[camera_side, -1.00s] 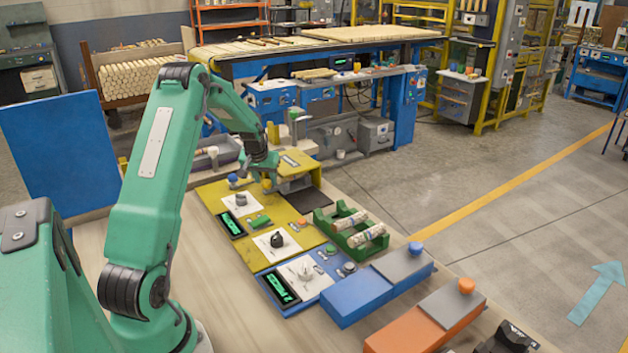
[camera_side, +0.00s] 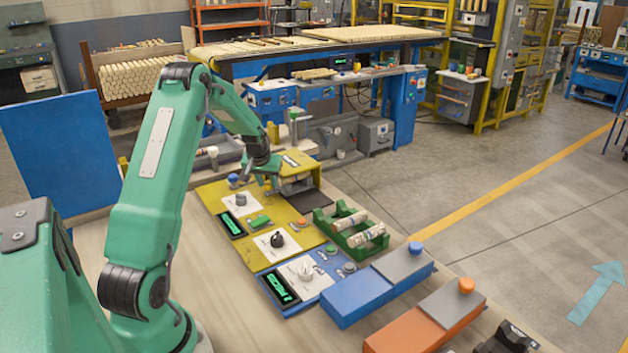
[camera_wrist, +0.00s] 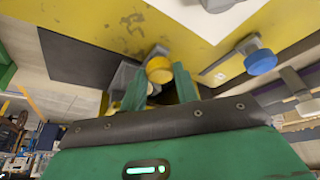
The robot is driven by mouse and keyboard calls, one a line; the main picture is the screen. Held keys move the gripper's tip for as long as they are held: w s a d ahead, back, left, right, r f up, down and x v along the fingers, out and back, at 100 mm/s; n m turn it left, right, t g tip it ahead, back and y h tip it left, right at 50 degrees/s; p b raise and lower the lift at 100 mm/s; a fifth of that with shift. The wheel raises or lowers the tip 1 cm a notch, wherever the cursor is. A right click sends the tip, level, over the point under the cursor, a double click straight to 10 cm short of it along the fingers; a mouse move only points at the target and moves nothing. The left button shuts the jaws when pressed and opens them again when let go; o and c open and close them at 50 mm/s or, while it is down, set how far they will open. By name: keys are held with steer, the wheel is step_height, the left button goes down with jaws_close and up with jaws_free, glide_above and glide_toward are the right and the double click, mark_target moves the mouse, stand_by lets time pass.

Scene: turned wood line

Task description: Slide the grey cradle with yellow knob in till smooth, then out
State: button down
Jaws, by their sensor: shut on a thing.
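The yellow knob (camera_wrist: 158,70) shows between my gripper's fingers in the wrist view. My gripper (camera_wrist: 160,88) is shut on it, with a green finger on each side. Grey metal, seemingly the cradle, (camera_wrist: 124,74) shows beside the knob, partly hidden by a finger. In the side view my gripper (camera_side: 270,180) is low at the yellow machine (camera_side: 312,171), and the knob is hidden behind it. Grey cradle parts (camera_side: 297,184) show under the yellow hood. How far in the cradle sits cannot be told.
A blue knob (camera_side: 233,180) stands close to my gripper. Dials and lit green displays (camera_side: 232,223) are on the panels. A green rack (camera_side: 350,228) holds turned wood pieces. Blue (camera_side: 376,287) and orange (camera_side: 425,319) boxes stand nearer the front.

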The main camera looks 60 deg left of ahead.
steer(key=shift+h, duration=0.3)
steer(key=d, duration=1)
steer(key=shift+d, duration=0.3)
steer(key=c, duration=1.3)
jaws_free()
steer(key=shift+a, duration=0.1)
steer(key=shift+r, duration=0.1)
steer(key=shift+s+r, duration=0.1)
steer(key=shift+r, duration=0.25)
steer(key=shift+v, duration=3.45)
